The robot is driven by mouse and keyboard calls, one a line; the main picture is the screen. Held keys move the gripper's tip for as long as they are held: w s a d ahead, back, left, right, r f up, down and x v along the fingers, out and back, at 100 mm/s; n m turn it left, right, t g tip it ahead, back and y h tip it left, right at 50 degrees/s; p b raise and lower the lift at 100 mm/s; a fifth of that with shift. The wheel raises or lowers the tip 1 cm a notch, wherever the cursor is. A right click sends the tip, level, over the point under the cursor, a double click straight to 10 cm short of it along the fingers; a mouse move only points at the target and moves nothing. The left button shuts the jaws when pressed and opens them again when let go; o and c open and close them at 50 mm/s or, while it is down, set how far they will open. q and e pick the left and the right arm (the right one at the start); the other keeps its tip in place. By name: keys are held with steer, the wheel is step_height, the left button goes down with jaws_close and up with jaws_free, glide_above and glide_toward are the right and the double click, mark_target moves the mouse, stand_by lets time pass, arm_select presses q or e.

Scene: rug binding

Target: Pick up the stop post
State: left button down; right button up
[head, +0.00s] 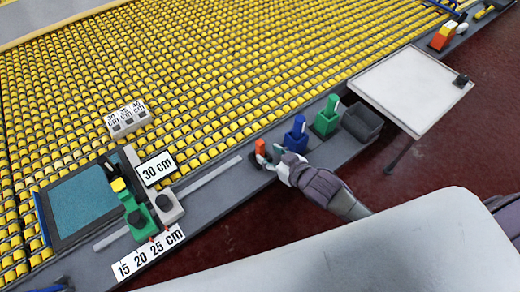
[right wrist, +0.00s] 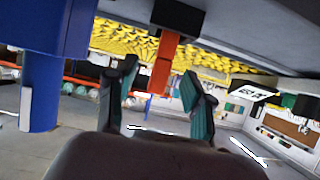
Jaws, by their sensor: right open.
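The stop post, as I take it, is the orange-red upright post (head: 260,147) on a dark base, on the grey rail along the yellow roller bed. In the right wrist view the orange-red post (right wrist: 164,65) hangs from its black base (right wrist: 178,17), as that view is upside down. My right gripper (head: 270,158) is at the post, coming from the front right. In the right wrist view my right gripper (right wrist: 160,88) is open, with the post appearing between its two teal-padded fingers. I cannot tell whether either finger touches it. My left gripper is not in view.
A blue holder (head: 296,136) stands just right of the post, then a green holder (head: 326,118) and a dark bin (head: 362,122). A white side table (head: 410,88) is farther right. A green and grey device (head: 140,218) and a 30 cm sign (head: 157,169) are at left.

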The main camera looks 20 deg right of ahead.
mark_target(262, 151)
steer(key=p+x, duration=0.1)
steer(key=x, duration=0.4)
steer(key=shift+w+a+f, duration=0.1)
steer(key=shift+a, duration=0.15)
jaws_close()
